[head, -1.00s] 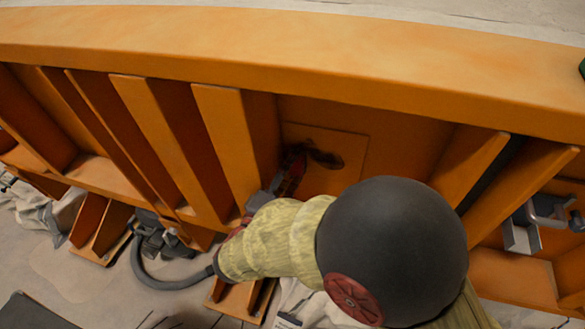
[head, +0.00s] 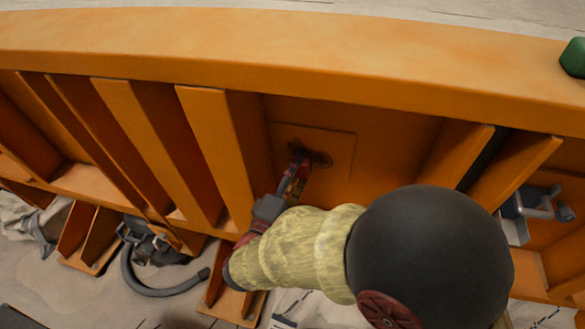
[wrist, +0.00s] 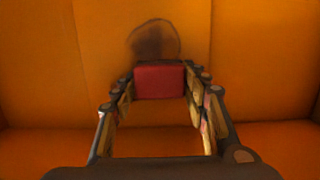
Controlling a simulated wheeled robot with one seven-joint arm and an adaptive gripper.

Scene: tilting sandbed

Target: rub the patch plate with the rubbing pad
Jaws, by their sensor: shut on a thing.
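The patch plate (head: 338,152) is a flat square orange plate on the upright orange panel between ribs. A dark smudge marks it in the head view, and the smudge also shows in the wrist view (wrist: 153,38). My gripper (head: 298,163) reaches up in front of the plate's left part, its tip over the smudge. In the wrist view its fingers are shut on the red rubbing pad (wrist: 160,82). The pad covers the area just below the visible smudge. I cannot tell whether the pad touches the plate.
Orange ribs (head: 208,145) stand left of the plate, and more ribs (head: 510,175) stand to its right. A thick orange beam (head: 300,62) runs above. A grey clamp (head: 540,205) is at the far right, and a dark hose (head: 155,285) lies below left. A green object (head: 574,58) rests at top right.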

